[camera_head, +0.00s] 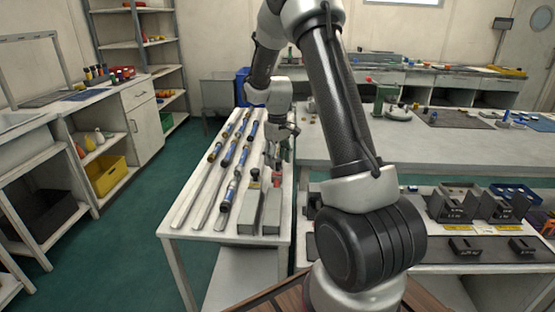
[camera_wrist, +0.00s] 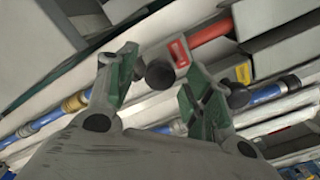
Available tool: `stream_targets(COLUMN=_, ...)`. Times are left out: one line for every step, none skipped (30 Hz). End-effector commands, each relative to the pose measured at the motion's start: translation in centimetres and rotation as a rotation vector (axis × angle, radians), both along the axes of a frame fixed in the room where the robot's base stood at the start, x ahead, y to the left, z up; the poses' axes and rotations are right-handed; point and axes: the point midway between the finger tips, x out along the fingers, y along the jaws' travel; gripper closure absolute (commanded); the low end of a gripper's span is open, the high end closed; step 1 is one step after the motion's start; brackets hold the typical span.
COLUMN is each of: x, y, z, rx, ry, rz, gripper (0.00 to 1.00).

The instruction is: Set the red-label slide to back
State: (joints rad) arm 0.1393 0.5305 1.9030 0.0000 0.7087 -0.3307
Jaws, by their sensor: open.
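In the wrist view a small red label (camera_wrist: 179,52) sits beside a round black knob (camera_wrist: 160,74), with a red bar (camera_wrist: 211,31) behind it. My gripper (camera_wrist: 158,82) is open, its green-padded fingers on either side of this knob; I cannot tell whether either touches it. A second black knob (camera_wrist: 235,94) lies just beyond the right finger, near a yellow label (camera_wrist: 243,72). In the head view my gripper (camera_head: 279,158) is low over the far part of the white bench, behind two grey slide housings, the left one (camera_head: 249,211) and the right one (camera_head: 272,212).
Blue tubes with brass fittings (camera_head: 228,190) lie in rows on the white bench (camera_head: 210,232), left of the housings. A worktop (camera_head: 330,150) with tools stands behind and to the right. My arm hides part of the right side.

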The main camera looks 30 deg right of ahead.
Motion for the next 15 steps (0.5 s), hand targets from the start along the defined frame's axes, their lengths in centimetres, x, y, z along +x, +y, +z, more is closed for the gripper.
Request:
stream_targets(x=-0.02, y=0.01, z=-0.23, rx=0.000, ry=0.001, rz=0.000, gripper=0.49)
stream_targets(x=-0.02, y=0.01, z=-0.29, rx=0.000, ry=0.001, rz=0.000, gripper=0.49)
stream_targets(x=-0.02, y=0.01, z=-0.33, rx=0.000, ry=0.000, rz=0.000, gripper=0.49)
stream_targets(x=-0.01, y=0.01, z=-0.33, rx=0.000, ry=0.000, rz=0.000, gripper=0.49)
stream_targets(x=-0.01, y=0.01, z=-0.32, rx=0.000, ry=0.000, rz=0.000, gripper=0.49)
stream_targets(x=-0.01, y=0.01, z=-0.31, rx=0.000, ry=0.000, rz=0.000, gripper=0.49)
stream_targets(x=0.00, y=0.00, z=-0.31, rx=0.000, ry=0.000, rz=0.000, gripper=0.49)
stream_targets(x=0.00, y=0.01, z=-0.30, rx=0.000, ry=0.000, rz=0.000, gripper=0.49)
stream_targets(x=0.00, y=0.01, z=-0.29, rx=0.000, ry=0.000, rz=0.000, gripper=0.52)
stream_targets(x=0.00, y=0.01, z=-0.29, rx=0.000, ry=0.000, rz=0.000, gripper=0.58)
stream_targets(x=0.00, y=0.01, z=-0.29, rx=0.000, ry=0.000, rz=0.000, gripper=0.63)
stream_targets(x=0.00, y=0.01, z=-0.29, rx=0.000, ry=0.000, rz=0.000, gripper=0.71)
stream_targets(x=0.00, y=0.01, z=-0.28, rx=0.000, ry=0.000, rz=0.000, gripper=0.76)
stream_targets(x=0.00, y=0.01, z=-0.28, rx=0.000, ry=0.000, rz=0.000, gripper=0.81)
stream_targets(x=0.00, y=0.00, z=-0.28, rx=0.000, ry=0.000, rz=0.000, gripper=0.89)
